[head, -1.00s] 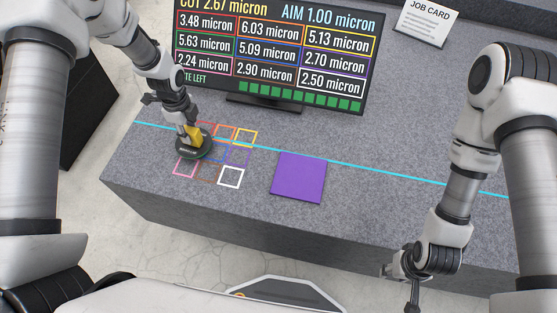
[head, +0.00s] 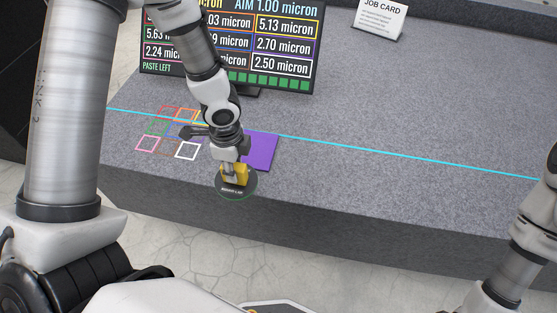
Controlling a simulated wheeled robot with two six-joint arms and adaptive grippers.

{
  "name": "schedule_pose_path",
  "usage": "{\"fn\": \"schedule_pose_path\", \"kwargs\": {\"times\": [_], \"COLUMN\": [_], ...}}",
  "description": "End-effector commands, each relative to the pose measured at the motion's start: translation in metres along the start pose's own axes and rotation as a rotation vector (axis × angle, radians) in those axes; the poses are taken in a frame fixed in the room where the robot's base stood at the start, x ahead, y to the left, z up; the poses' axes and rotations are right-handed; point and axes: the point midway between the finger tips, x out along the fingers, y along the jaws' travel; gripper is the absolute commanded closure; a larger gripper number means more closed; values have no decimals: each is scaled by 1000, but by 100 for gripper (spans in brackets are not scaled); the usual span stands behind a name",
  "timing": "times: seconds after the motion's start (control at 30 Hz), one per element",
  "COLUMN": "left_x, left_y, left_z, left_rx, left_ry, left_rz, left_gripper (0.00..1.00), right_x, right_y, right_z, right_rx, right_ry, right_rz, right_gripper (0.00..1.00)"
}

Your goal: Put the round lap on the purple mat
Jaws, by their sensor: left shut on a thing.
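The round lap (head: 237,188) is a dark disc with a green rim and a yellow grip block on top. My left gripper (head: 234,172) is shut on the yellow block. In the head view the lap shows over the front edge of the granite bed, just below the purple mat; its height is hard to tell. The purple mat (head: 262,150) lies flat on the bed, its left part hidden behind my left gripper and wrist. Of my right arm only links show at the lower right; its gripper is out of the picture.
Coloured square outlines (head: 167,132) are marked on the granite bed (head: 400,190) left of the mat. A cyan line (head: 400,157) crosses the bed. A screen (head: 290,45) and a job card (head: 381,17) stand behind. The bed right of the mat is clear.

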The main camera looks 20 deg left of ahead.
Motion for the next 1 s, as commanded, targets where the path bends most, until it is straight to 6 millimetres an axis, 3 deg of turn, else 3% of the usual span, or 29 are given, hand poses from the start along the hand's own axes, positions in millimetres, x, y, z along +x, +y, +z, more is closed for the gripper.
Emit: {"fn": "schedule_pose_path", "kwargs": {"times": [0.17,0.37,0.7,0.87,1.0], "left_x": [-6,-5,13,16,35], "left_y": [-4,-53,-141,-154,-154], "left_z": [0,6,16,17,17], "left_rx": [-16,-20,-16,-15,-13], "left_ry": [4,4,3,4,3], "left_rz": [1,-1,-3,1,3], "left_gripper": [100,100,100,100,100], "right_x": [-11,-48,-41,-41,-39], "right_y": [0,0,0,0,0], "right_z": [0,-1,0,0,0], "right_rx": [-1,-1,-1,-1,-1], "right_ry": [1,2,0,0,0], "right_rz": [0,0,0,0,0], "right_gripper": [60,60,60,60,60]}}
